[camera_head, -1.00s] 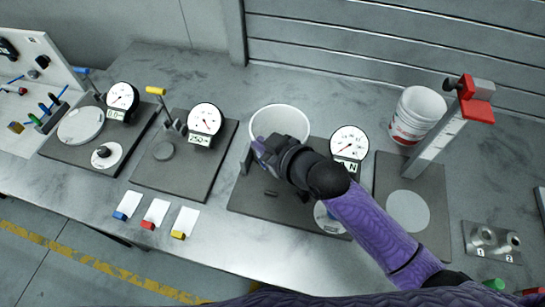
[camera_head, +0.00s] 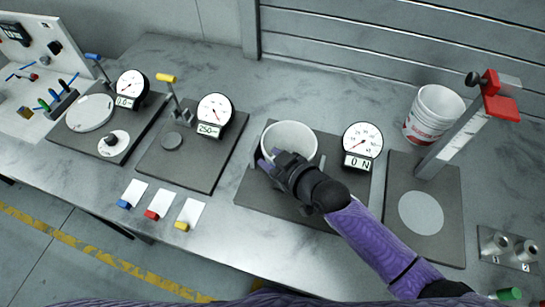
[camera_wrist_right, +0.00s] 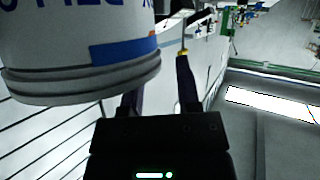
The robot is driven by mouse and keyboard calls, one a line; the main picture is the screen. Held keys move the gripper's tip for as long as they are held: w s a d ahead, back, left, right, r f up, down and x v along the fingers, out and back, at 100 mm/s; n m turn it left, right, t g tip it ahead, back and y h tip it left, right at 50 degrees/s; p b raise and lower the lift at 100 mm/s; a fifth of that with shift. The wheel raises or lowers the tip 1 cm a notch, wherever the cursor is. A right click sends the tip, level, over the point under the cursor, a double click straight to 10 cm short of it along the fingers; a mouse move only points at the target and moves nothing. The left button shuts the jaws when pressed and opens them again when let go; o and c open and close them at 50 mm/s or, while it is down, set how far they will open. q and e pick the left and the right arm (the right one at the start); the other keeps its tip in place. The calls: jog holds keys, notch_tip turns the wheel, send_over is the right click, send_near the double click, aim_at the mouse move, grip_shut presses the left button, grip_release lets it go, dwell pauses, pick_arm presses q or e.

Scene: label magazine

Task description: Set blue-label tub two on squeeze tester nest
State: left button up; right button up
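A white round tub (camera_head: 290,142) stands upright over the squeeze tester plate (camera_head: 262,196), left of the gauge that reads 0 N. In the right wrist view the tub (camera_wrist_right: 70,40) fills the upper left, with a blue patch on its wall; its number is not readable. My right gripper (camera_head: 271,160) is at the tub's near left rim. Its purple fingers (camera_wrist_right: 160,85) stand apart, with a visible gap between the tub's edge and one finger; the tub hides the other fingertip. The nest under the tub is hidden. My left gripper is not in view.
A white bucket with red print (camera_head: 432,110) stands at the back right, beside a red-topped post (camera_head: 490,95). Two other gauge stations stand on the left. Blue, red and yellow tabbed cards (camera_head: 158,200) lie along the front edge. The bench behind the tub is clear.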

jog(key=p+v, duration=0.3)
jog(key=v, duration=0.9)
jog(key=shift+r, duration=0.1)
dwell(0.7)
